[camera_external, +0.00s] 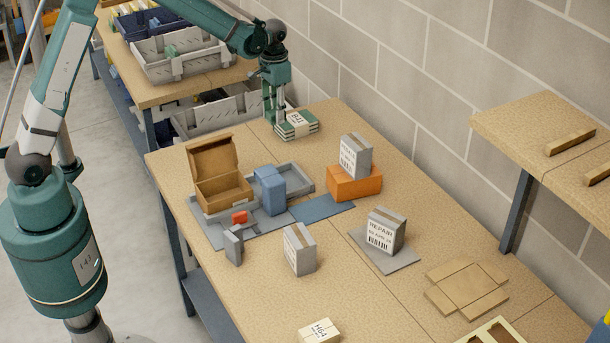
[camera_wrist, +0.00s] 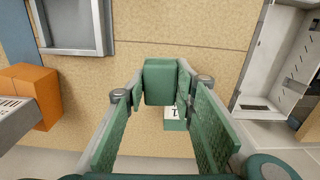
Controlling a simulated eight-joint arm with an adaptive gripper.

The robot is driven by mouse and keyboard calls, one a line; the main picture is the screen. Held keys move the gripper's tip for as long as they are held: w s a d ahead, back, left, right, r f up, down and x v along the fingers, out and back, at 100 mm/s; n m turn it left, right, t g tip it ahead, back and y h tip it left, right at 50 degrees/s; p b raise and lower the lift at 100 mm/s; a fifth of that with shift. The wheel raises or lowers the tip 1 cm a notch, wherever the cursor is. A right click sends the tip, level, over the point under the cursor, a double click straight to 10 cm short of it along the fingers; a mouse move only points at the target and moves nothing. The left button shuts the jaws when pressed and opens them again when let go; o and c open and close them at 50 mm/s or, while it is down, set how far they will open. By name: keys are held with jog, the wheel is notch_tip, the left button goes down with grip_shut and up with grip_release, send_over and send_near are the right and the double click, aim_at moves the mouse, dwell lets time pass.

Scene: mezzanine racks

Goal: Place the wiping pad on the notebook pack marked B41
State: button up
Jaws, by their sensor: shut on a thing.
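The notebook pack marked B41 (camera_external: 301,131) is a green stack with a white label at the far end of the table. In the wrist view a small part of it (camera_wrist: 175,125), with a bit of label, shows behind the fingers; the rest is hidden. My gripper (camera_external: 272,120) is low at the pack's left side in the external view. In the wrist view my gripper (camera_wrist: 152,92) is shut on a green block, the wiping pad (camera_wrist: 160,80), between its fingertips. I cannot tell whether the pad touches the pack.
An open cardboard box (camera_external: 222,190), a blue block (camera_external: 270,190) and a grey tray (camera_external: 298,178) stand mid-table. A grey box sits on an orange box (camera_external: 355,184). Grey bins (camera_external: 185,52) are beyond the left edge; a block wall (camera_external: 440,100) runs along the right.

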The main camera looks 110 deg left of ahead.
notch_tip(320, 180, up, 4)
jog(key=p, duration=0.4)
send_over(296, 119)
jog(key=shift+d+f+m, duration=0.15)
jog(key=shift+f+m, duration=0.05)
jog(key=shift+m, duration=0.1)
jog(key=shift+f, duration=3.15)
jog(key=shift+f, duration=0.1)
jog(key=shift+f+p, duration=0.5)
jog(key=shift+f, duration=1.2)
jog(key=shift+f, duration=0.25)
jog(key=o, duration=0.9)
jog(key=shift+r, duration=0.1)
